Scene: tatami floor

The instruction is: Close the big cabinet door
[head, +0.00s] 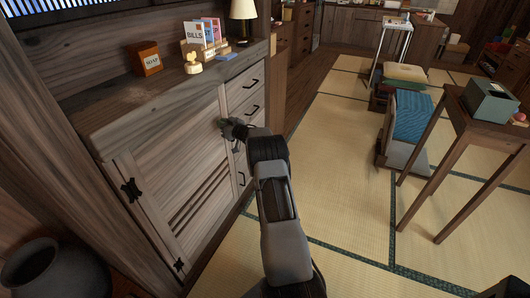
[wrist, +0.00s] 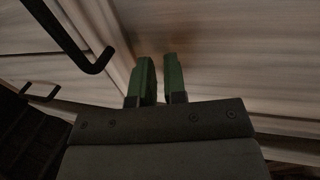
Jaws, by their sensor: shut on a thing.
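The big cabinet door (head: 175,165) is pale wood with slats low down and dark hinges on its left edge. It looks flush or nearly flush with the cabinet front; any small gap at its right edge is hard to tell. My gripper (head: 224,125) is at the door's upper right edge. In the wrist view, the green fingers of my gripper (wrist: 158,57) point at the wood of the door (wrist: 225,50), a narrow gap between them. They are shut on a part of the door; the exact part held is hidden.
Drawers with dark handles (head: 252,108) stand right of the door; a handle (wrist: 85,55) is close to my fingers in the wrist view. A soap box (head: 145,58), books (head: 203,35) and a lamp stand on top. A vase (head: 55,275) is at lower left.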

